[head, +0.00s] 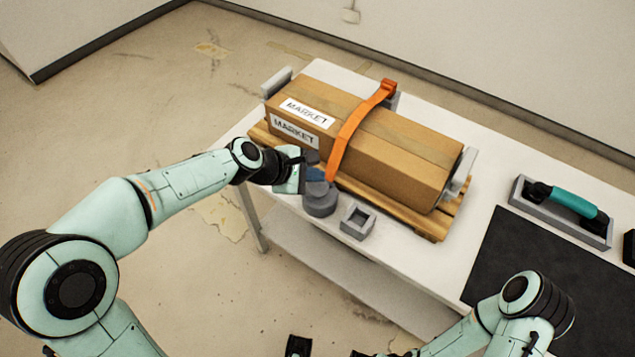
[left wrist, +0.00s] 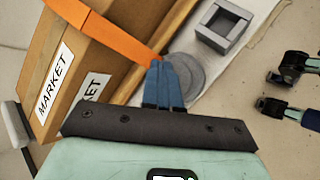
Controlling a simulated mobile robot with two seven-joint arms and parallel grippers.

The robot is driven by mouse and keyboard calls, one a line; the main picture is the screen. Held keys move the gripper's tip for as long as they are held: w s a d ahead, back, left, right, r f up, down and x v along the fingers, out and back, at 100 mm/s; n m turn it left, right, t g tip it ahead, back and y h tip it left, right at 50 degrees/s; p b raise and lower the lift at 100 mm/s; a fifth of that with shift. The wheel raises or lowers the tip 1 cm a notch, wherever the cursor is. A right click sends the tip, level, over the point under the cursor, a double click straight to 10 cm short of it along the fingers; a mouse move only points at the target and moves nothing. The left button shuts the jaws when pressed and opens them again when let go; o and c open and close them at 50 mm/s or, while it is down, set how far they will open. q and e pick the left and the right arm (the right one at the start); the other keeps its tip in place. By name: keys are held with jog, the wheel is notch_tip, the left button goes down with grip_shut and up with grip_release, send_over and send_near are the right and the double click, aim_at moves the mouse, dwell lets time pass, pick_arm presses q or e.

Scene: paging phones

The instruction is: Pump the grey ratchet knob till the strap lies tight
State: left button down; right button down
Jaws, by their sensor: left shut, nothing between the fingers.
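The grey ratchet knob (head: 320,203) is a round stepped piece on the near side of the carton, by the lower end of the orange strap (head: 352,128). The strap runs over the carton (head: 375,130); whether it lies tight I cannot tell. My left gripper (head: 315,174) is shut and empty at the knob, partly covering it. In the left wrist view its blue fingers (left wrist: 164,65) overlap the knob's grey disc (left wrist: 192,75); contact is unclear. My right gripper (left wrist: 265,90) is open and empty, apart from the knob, at the right of that view.
The carton lies on a wooden pallet (head: 434,228) between grey end brackets, on a white table (head: 400,245). A small grey square holder (head: 357,222) stands just right of the knob. A teal-handled tool (head: 567,203) lies in a grey tray beyond a black mat (head: 540,270).

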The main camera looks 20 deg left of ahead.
aim_at(319, 185)
dwell(0.6)
pick_arm(q)
jog(key=shift+f+b, duration=0.3)
jog(key=shift+f, duration=0.15)
pick_arm(e)
jog(key=shift+s+f, duration=0.1)
jog(key=shift+f, duration=0.2)
